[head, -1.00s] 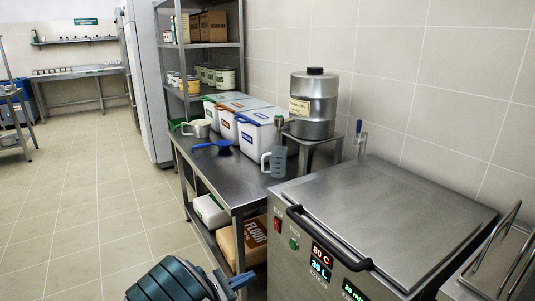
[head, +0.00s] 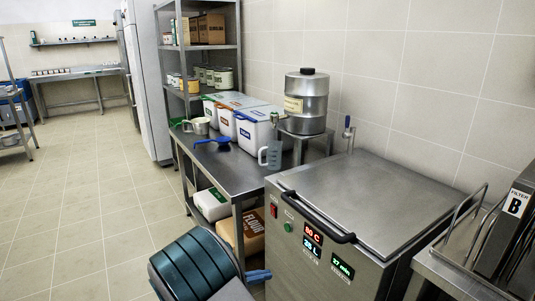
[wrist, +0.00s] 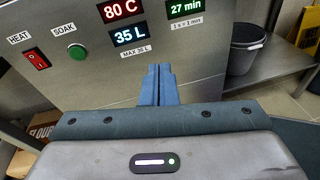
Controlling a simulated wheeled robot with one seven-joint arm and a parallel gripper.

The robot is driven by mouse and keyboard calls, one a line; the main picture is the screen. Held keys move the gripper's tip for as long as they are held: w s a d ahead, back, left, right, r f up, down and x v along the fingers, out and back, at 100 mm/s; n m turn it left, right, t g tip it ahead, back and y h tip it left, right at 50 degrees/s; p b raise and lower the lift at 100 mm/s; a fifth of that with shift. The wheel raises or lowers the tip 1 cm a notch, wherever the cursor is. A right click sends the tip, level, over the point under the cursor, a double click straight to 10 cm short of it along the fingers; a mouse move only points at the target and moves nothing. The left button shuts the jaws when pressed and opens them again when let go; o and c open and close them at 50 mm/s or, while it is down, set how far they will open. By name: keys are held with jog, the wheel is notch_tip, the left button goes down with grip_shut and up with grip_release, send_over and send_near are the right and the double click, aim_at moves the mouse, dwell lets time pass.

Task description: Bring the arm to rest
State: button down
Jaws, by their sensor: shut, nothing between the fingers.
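My gripper shows in the wrist view (wrist: 158,88), with its two blue fingers pressed together and nothing between them. It points at the steel front panel of the soak tank, below the lit displays. In the head view my gripper (head: 258,276) is at the bottom, low beside the tank's front left corner. The steel soak tank (head: 375,205) has its flat lid down, with a black bar handle along the front edge. Its displays read 80 C, 35 L and 27 min. A red heat switch (wrist: 36,60) and a green soak button (wrist: 77,52) are on its panel.
A steel table (head: 215,165) with white lidded bins, a blue scoop and a jug stands behind the tank. A rack marked Filter B (head: 515,204) is at the right. A grey bucket (wrist: 245,48) stands beyond the tank in the wrist view. The tiled floor at left is open.

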jog(key=s+d+r+m+g+y+p, duration=0.3)
jog(key=s+d+r+m+g, duration=0.15)
jog(key=d+r, duration=0.25)
jog(key=s+d+r+m+g+y+p, duration=0.2)
jog(key=s+d+r+m+g+y, duration=0.1)
jog(key=s+d+r+m+y, duration=0.25)
jog(key=s+d+r+m+t+y+p, duration=0.3)
jog(key=s+r+m+y+p, duration=0.3)
jog(key=s+r+m, duration=0.5)
jog(key=shift+s+d+r+m+t, duration=0.4)
jog(key=shift+s+d+r, duration=0.2)
jog(key=shift+s+r, duration=0.25)
jog(key=shift+w+d, duration=0.1)
